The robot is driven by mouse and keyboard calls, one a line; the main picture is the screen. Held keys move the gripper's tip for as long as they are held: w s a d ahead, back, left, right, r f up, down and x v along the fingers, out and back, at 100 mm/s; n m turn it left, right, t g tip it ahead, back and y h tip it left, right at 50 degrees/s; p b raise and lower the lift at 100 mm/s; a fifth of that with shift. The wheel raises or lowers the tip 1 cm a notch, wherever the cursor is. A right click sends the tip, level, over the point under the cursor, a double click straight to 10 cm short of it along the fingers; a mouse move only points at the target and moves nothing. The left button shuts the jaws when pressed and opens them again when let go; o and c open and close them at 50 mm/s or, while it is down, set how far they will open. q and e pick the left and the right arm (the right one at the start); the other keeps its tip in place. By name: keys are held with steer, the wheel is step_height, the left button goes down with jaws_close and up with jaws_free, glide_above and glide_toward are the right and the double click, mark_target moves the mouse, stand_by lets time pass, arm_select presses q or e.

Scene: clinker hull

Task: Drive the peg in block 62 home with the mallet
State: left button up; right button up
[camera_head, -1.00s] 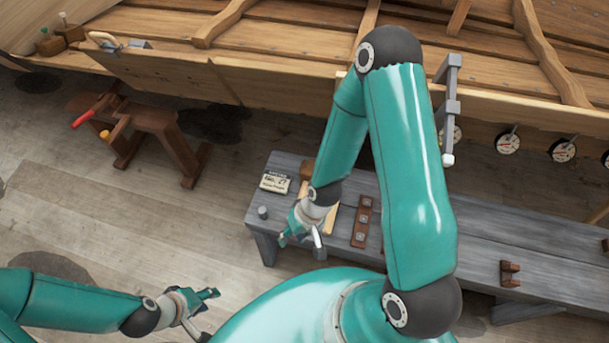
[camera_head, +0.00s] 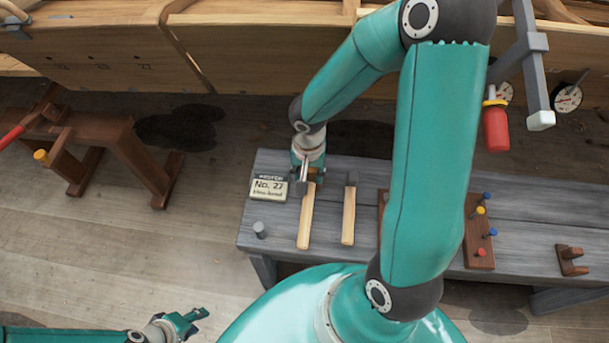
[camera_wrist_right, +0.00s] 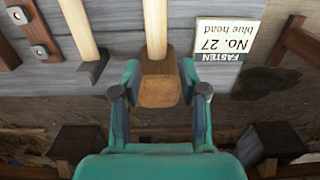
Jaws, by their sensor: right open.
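The wooden mallet lies on the grey bench, its pale handle (camera_head: 305,222) pointing toward me. Its brown wooden head (camera_wrist_right: 160,84) sits between the fingers of my right gripper (camera_wrist_right: 159,92), which is open, with small gaps on both sides. In the head view my right gripper (camera_head: 306,182) covers most of that head. My left gripper (camera_head: 192,322) hangs low at the left, away from the bench; its finger gap is unclear. A card (camera_head: 269,188) reads "Fasten No. 27 blue head". I cannot make out any block marked 62.
A grey-headed hammer (camera_head: 349,212) lies right of the mallet. A brown board (camera_head: 480,252) holds pegs with blue, yellow and red heads. A grey post (camera_head: 259,230) stands at the bench's left end. A brown sawhorse (camera_head: 110,145) stands at left; the hull runs behind.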

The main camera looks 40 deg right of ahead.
mark_target(310, 188)
steer(key=f+b, duration=0.2)
steer(key=f, duration=0.1)
steer(key=f+b, duration=0.3)
steer(key=f, duration=0.1)
steer(key=shift+s+d, duration=0.2)
steer(key=shift+f+b, duration=0.6)
steer(key=shift+b, duration=0.15)
jaws_close()
steer(key=shift+r, duration=0.25)
steer(key=shift+r+p, duration=0.3)
steer(key=shift+r, duration=0.1)
